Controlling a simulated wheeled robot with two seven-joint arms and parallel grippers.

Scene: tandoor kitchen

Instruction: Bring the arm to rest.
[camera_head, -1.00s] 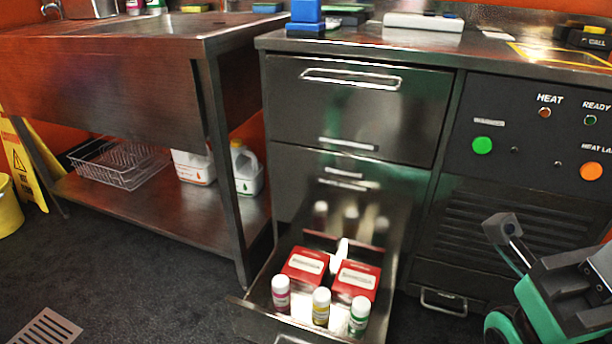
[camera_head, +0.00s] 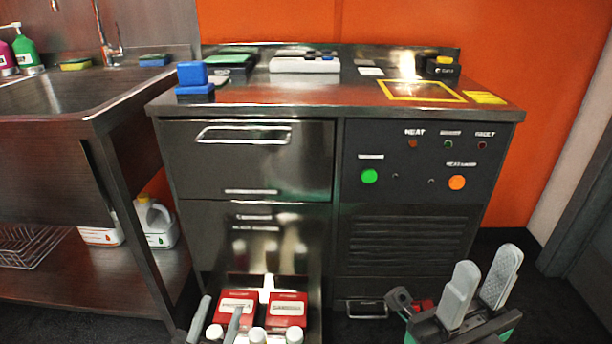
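My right gripper (camera_head: 481,278) is at the lower right, in front of the dark control panel cabinet. Its two grey fingers point up with a gap between them, and nothing is held. My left gripper (camera_head: 216,319) is at the bottom, left of centre. Only its two grey fingers show, apart and with nothing seen gripped; the rest is below the frame. They overlap the view of an open drawer (camera_head: 312,310) holding two red boxes (camera_head: 286,310) and several white-capped bottles (camera_head: 257,335). Whether the fingers touch anything there cannot be told.
A steel counter (camera_head: 330,97) carries a blue block (camera_head: 193,78), a white device (camera_head: 305,64) and a yellow-framed plate (camera_head: 421,91). A sink bench (camera_head: 60,150) stands at left, with a wire rack (camera_head: 25,246) and jugs (camera_head: 155,222) below. Dark floor shows at the right.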

